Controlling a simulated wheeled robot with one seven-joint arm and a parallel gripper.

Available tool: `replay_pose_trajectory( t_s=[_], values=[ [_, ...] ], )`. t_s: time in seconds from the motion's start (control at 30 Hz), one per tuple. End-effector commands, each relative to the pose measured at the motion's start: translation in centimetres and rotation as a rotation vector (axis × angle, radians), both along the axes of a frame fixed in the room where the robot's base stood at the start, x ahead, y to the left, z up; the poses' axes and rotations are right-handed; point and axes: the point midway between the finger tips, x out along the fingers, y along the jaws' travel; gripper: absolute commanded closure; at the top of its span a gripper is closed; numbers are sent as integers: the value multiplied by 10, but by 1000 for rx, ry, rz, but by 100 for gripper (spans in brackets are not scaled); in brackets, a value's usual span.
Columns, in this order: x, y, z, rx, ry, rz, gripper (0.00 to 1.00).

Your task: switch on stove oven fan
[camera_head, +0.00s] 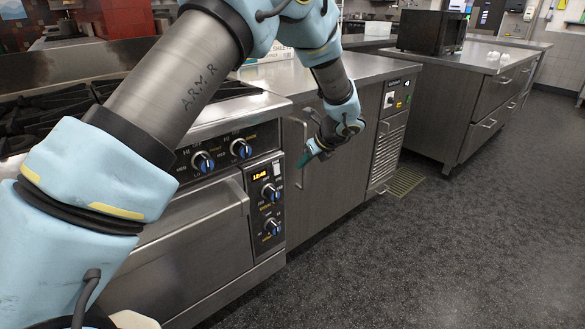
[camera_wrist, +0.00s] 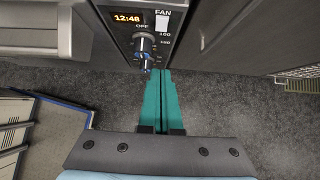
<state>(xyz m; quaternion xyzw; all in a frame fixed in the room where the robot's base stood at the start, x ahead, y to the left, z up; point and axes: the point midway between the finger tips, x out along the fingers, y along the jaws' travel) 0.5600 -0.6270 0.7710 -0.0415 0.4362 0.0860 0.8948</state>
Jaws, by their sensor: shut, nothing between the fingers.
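The stove oven (camera_head: 195,240) stands at the left in the head view, its door shut. Its control panel (camera_head: 262,205) holds a lit clock display and blue-marked knobs. In the wrist view, a white rocker switch (camera_wrist: 162,22) labelled FAN sits right of the clock (camera_wrist: 128,17), which reads 12:48. A knob (camera_wrist: 143,45) is just below it. The switch's on or off position cannot be told. My gripper (camera_head: 304,160) is in front of the cabinet, right of the panel. In the wrist view its teal fingers (camera_wrist: 160,75) are shut together, empty, with their tips below the switch and beside the knob.
Stove knobs (camera_head: 203,161) line the front above the oven door. A steel cabinet (camera_head: 325,180) with handles stands right of the stove. A counter with a black microwave (camera_head: 432,32) is farther right. The dark floor (camera_head: 440,240) at the right is clear.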

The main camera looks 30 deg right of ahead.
Motion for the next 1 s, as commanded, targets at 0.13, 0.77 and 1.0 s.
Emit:
replay_pose_trajectory(
  t_s=[0.13, 0.77, 1.0],
  values=[
    [13, 4, -17, 3, 2, 2, 100],
    [90, 18, -78, -1, 1, 2, 100],
    [96, 19, -79, -1, 0, 1, 100]
  ],
)
